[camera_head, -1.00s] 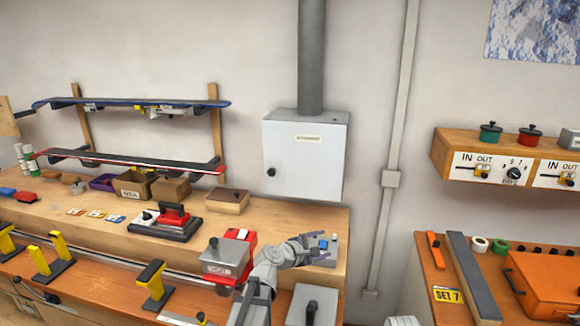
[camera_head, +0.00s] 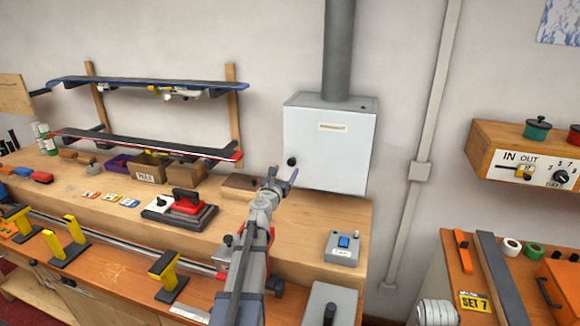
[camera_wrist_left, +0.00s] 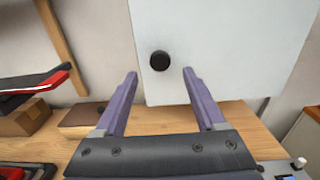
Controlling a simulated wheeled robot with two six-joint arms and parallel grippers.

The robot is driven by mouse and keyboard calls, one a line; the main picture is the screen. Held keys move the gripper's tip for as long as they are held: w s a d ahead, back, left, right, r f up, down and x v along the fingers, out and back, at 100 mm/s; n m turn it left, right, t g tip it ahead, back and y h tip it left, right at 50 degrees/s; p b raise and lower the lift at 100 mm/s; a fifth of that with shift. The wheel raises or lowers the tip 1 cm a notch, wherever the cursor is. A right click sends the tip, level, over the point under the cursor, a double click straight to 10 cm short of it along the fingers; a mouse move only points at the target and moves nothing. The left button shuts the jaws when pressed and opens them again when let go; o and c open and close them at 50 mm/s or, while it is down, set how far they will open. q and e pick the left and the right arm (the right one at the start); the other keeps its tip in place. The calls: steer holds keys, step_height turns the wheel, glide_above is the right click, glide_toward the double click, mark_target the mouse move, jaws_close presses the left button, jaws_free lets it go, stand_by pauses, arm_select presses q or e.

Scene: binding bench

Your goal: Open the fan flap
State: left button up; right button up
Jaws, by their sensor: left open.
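The fan flap is the pale grey front of the wall box (camera_head: 325,150) under the duct, with a small label near its top and a round black knob (camera_head: 291,161) at its lower left. The flap looks shut. My left gripper (camera_head: 281,176) is open and empty, just below and in front of the knob. In the left wrist view the knob (camera_wrist_left: 159,61) lies ahead of the gap between the two fingers (camera_wrist_left: 160,82), apart from both. The flap face (camera_wrist_left: 225,50) fills the upper right there. My right gripper does not show.
A grey switch box with a blue button (camera_head: 343,243) stands on the bench right of my left arm. A wooden block (camera_head: 240,183) lies left of the gripper. A red iron (camera_head: 187,202) sits farther left. A thin vertical pipe (camera_head: 425,130) runs right of the wall box.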

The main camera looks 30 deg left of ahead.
mark_target(291, 163)
arm_select(q)
steer(key=x, duration=0.5)
steer(key=shift+w, duration=0.1)
jaws_close()
stand_by(0.4)
stand_by(0.9)
